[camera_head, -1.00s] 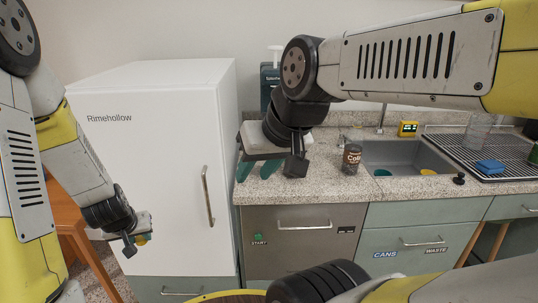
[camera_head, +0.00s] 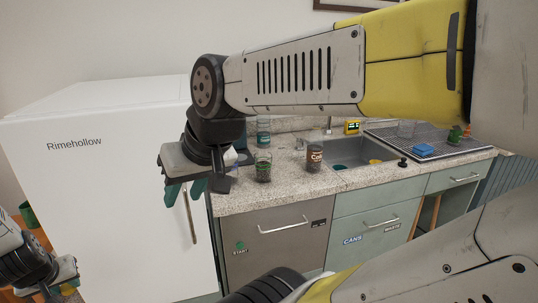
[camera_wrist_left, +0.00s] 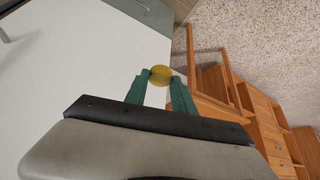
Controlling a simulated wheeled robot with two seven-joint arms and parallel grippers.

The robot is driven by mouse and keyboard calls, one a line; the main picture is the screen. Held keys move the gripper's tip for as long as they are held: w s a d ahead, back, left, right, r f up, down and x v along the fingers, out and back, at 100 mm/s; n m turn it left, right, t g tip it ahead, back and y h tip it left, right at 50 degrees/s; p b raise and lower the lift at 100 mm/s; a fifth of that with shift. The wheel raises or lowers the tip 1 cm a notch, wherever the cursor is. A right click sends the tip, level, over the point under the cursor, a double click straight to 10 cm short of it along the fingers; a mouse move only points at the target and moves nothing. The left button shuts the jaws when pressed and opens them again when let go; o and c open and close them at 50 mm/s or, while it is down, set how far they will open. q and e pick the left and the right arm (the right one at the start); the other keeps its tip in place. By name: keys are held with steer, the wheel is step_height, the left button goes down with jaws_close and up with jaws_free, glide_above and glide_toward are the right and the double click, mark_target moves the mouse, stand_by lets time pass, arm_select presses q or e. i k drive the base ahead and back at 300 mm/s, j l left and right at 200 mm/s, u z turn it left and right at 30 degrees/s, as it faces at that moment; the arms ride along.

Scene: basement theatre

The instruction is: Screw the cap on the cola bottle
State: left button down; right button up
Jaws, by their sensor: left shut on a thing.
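The cola bottle (camera_head: 315,156) stands upright on the speckled counter, left of the sink; it is brown with a "Cola" label. My left gripper (camera_wrist_left: 160,76) is shut on a yellow round cap (camera_wrist_left: 160,73), held at its fingertips. In the head view, my left gripper (camera_head: 70,278) is low at the left edge, in front of the fridge, far from the bottle. My right gripper (camera_head: 186,190) is open and empty, its teal fingers pointing down near the fridge's right edge, well left of the bottle.
A white fridge (camera_head: 95,190) fills the left. A glass (camera_head: 263,168) stands left of the bottle, with a blue-green bottle (camera_head: 263,131) behind. The sink (camera_head: 358,150) and a rack (camera_head: 430,141) with a blue sponge (camera_head: 423,149) lie right. Wooden furniture (camera_wrist_left: 265,125) is below my left gripper.

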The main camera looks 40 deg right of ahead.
mark_target(315, 138)
steer(key=z, duration=2.1)
